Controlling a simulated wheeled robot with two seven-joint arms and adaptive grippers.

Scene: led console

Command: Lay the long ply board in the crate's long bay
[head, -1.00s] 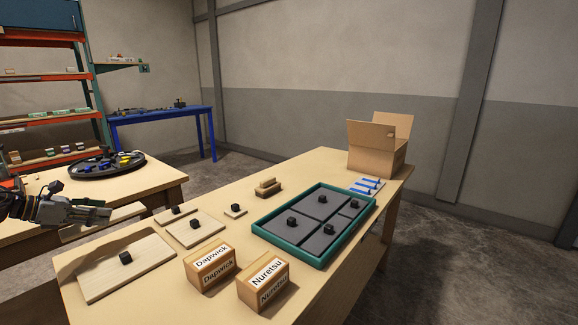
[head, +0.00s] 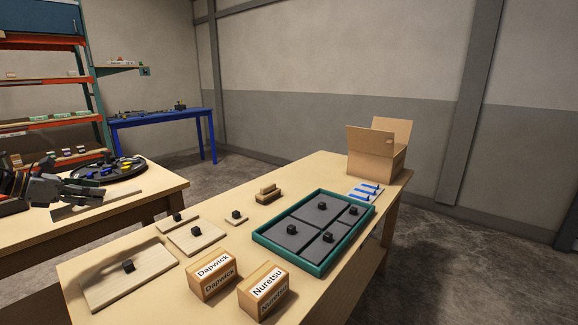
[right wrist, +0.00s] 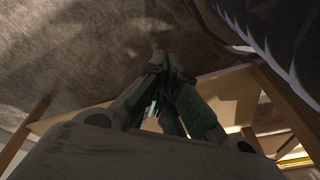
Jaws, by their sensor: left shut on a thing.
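My left gripper (head: 88,191) is at the left of the head view, above the second table. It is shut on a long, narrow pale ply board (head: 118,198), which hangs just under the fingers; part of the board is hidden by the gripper. A teal-rimmed crate (head: 318,268) lies on the near table at right, with dark grey panels bearing black knobs inside; which bay is the long one I cannot tell. My right gripper (right wrist: 162,65) shows only in its wrist view, its dark fingers meeting at the tips, with nothing visible between them.
Pale boards with black knobs lie on the near table, the largest board (head: 105,287) at front left. Two labelled blocks, Dapwick (head: 212,275) and Nuretsu (head: 263,291), stand before the crate.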

